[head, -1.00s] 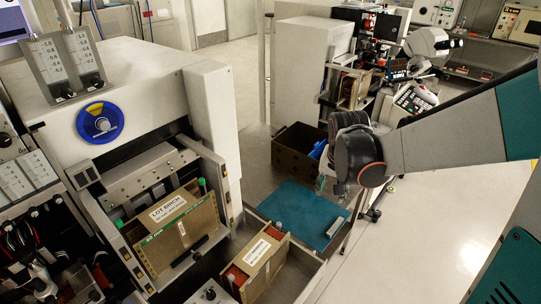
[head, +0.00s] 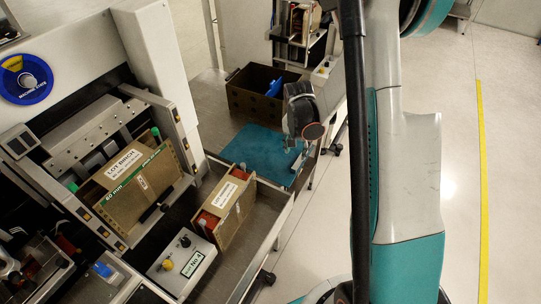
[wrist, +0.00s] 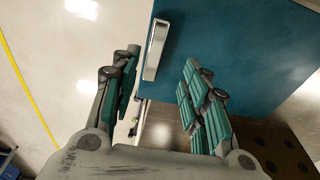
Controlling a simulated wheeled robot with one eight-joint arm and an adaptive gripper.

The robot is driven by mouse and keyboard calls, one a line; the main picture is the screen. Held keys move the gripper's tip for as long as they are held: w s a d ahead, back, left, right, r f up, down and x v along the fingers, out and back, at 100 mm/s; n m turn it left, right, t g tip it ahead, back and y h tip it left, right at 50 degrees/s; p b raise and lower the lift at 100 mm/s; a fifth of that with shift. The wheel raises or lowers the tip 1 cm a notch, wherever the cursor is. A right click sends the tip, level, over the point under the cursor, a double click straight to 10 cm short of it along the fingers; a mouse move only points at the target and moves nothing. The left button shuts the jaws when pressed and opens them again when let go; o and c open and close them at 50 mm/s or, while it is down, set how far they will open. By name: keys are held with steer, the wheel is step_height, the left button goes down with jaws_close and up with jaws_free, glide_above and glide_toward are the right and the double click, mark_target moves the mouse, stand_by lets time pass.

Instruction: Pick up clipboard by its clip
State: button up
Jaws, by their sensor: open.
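The clipboard (head: 250,148) is a teal board lying flat on the grey surface in the head view. Its metal clip is at the right edge, mostly hidden there by my gripper (head: 296,146). In the wrist view the teal board (wrist: 235,45) fills the upper right, and the silver clip (wrist: 155,50) shows clearly along its left edge. My gripper (wrist: 160,75) is open and empty, with green-padded fingers. In that view the clip appears ahead of the gap between the fingers, nearer the left finger. No contact is visible; the exact height above it cannot be told.
A brown open box (head: 250,95) with a blue item stands behind the board. A labelled carton (head: 225,205) stands in front of it, in a metal tray. A machine with another carton (head: 140,190) is at left. The floor at right is clear.

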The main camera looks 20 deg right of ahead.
mark_target(299, 160)
steer(key=shift+d+f+b, duration=0.2)
steer(key=shift+f+b, duration=0.35)
steer(key=shift+f, duration=0.55)
steer(key=shift+d+f+b, duration=0.25)
steer(key=shift+f+b, duration=0.25)
steer(key=shift+f, duration=0.65)
steer(key=shift+d+f+b, duration=0.2)
steer(key=shift+f+b, duration=0.35)
steer(key=shift+f, duration=0.55)
steer(key=shift+r, duration=0.1)
jaws_close()
